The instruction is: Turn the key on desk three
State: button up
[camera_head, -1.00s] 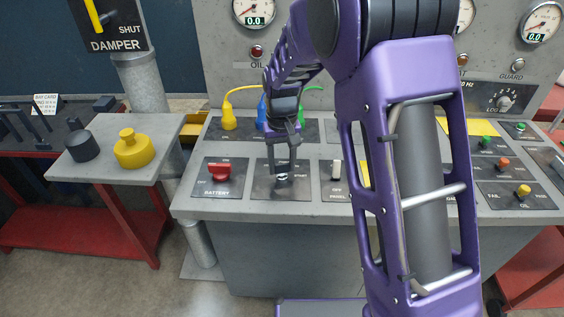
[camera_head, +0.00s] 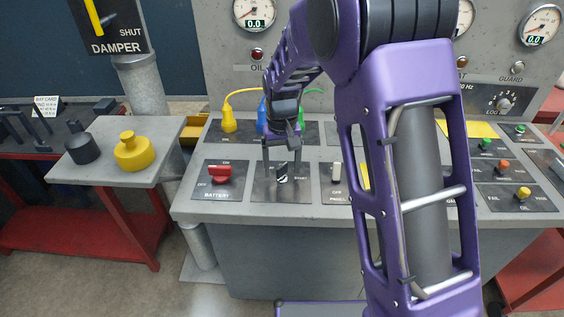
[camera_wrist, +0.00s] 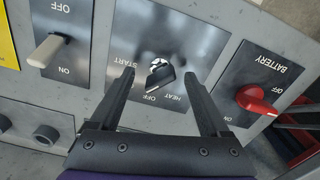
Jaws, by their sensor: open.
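The key switch sits on a dark plate on the grey desk, with a silver and black key (camera_head: 282,172) in it. In the wrist view the key (camera_wrist: 159,76) stands among the labels START, OFF and HEAT. My gripper (camera_head: 282,168) is open above the plate; in the wrist view its two dark fingers (camera_wrist: 160,88) are spread on either side of the key, apart from it. I cannot tell how far the fingertips are above the plate.
A red battery switch (camera_head: 220,174) is left of the key and a white panel switch (camera_head: 337,172) right of it. Yellow and blue plugs (camera_head: 228,122) stand behind.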

aim_at(282, 166)
notch_tip(282, 166, up, 17)
jog(key=p, duration=0.1)
jog(key=shift+r, duration=0.2)
dwell(0.3)
